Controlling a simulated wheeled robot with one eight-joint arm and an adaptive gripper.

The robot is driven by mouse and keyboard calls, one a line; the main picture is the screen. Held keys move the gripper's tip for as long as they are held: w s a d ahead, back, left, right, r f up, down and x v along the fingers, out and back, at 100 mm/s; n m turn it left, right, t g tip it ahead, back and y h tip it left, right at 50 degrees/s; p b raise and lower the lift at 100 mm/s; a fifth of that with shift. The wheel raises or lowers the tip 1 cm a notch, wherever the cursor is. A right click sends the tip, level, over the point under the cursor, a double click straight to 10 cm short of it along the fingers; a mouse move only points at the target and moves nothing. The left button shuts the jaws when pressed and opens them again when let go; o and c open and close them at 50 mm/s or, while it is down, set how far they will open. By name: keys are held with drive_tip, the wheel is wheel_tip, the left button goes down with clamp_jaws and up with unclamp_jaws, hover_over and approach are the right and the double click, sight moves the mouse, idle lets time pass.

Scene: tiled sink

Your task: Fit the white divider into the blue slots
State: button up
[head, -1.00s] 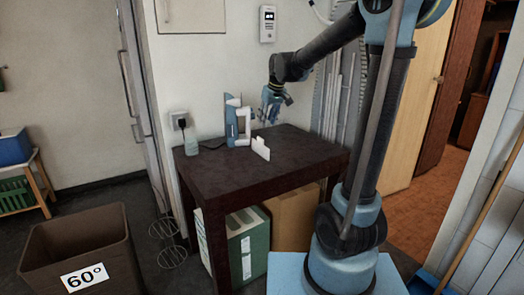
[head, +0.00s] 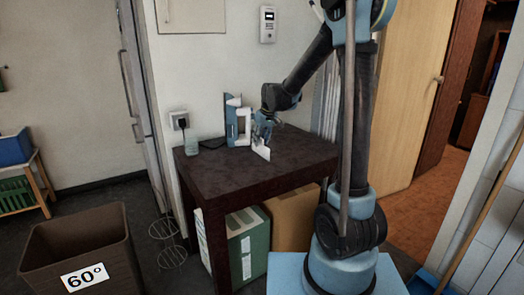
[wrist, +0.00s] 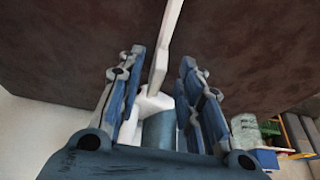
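The white divider (head: 261,152) stands upright on the dark table, near its back edge. A blue and white upright piece (head: 232,122) stands just left of it against the wall; no slots can be made out on it. My gripper (head: 264,138) is low over the table at the divider. In the wrist view, my gripper's two blue fingers (wrist: 162,60) are apart, with the divider (wrist: 165,42) showing between them and a gap on each side. White and blue parts (wrist: 158,128) show behind the fingers, probably of the blue and white piece.
The dark table (head: 215,175) is clear in front and to the right. A small pale cup (head: 191,146) and a cable to the wall socket (head: 179,120) are at its back left. Boxes (head: 245,245) stand underneath. A brown bin (head: 75,245) is on the floor at left.

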sight(259, 154)
drive_tip(key=shift+w+x, duration=0.2)
drive_tip(key=shift+x, duration=1.15)
drive_tip(key=shift+w+x, duration=0.15)
drive_tip(key=shift+x, duration=1.2)
drive_tip(key=shift+r, duration=0.1)
clamp_jaws()
